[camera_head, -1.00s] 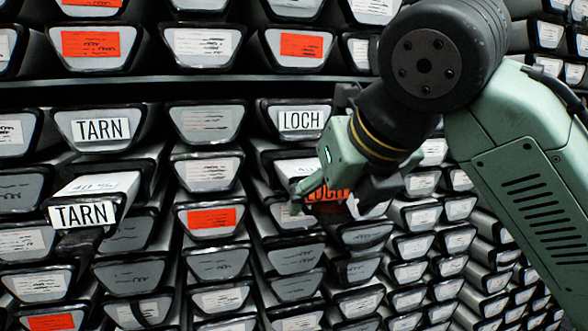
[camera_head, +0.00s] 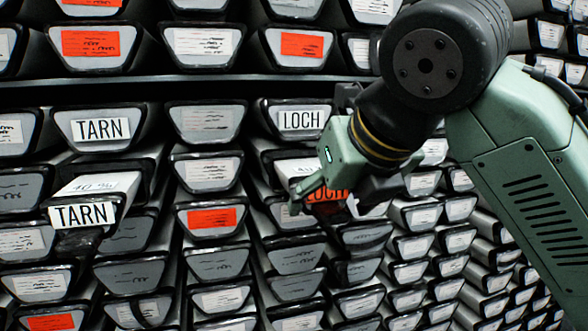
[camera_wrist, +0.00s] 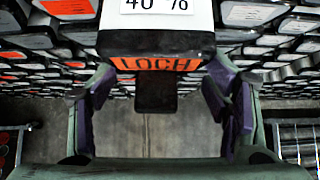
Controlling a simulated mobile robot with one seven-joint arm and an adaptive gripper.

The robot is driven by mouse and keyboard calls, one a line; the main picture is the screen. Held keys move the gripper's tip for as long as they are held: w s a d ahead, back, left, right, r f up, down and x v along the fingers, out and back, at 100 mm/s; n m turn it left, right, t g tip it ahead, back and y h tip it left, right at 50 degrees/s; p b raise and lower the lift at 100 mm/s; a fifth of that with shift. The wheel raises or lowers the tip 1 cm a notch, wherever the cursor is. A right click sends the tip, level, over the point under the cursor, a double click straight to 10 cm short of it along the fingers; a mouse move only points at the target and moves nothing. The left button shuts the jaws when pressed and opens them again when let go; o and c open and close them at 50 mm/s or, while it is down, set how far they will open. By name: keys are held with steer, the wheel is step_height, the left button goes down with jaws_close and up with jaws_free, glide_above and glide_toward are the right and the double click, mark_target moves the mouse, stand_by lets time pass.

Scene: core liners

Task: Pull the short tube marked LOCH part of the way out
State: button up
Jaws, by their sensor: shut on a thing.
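The tube marked LOCH on an orange label (camera_head: 328,195) sticks out from the rack in the head view, partly hidden by my gripper (camera_head: 332,200). In the wrist view the tube's end, with its orange LOCH label (camera_wrist: 154,64), faces me, and its white top reads 40 %. A dark tab hangs below the label. My gripper (camera_wrist: 160,92) is shut on this tube, with a finger at each side of its end. Another tube, marked LOCH on a white label (camera_head: 301,120), sits higher in the rack.
Tubes are packed closely on all sides. A tube marked TARN (camera_head: 82,215) juts out at left, below another TARN tube (camera_head: 100,130) seated in the rack. A dark shelf edge (camera_head: 200,84) runs above. Bare floor (camera_wrist: 158,135) shows below my gripper.

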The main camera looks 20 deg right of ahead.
steer(key=s, duration=0.6)
steer(key=shift+s+d+p, duration=0.15)
steer(key=shift+p, duration=0.2)
steer(key=o, duration=2)
steer(key=shift+f, duration=0.1)
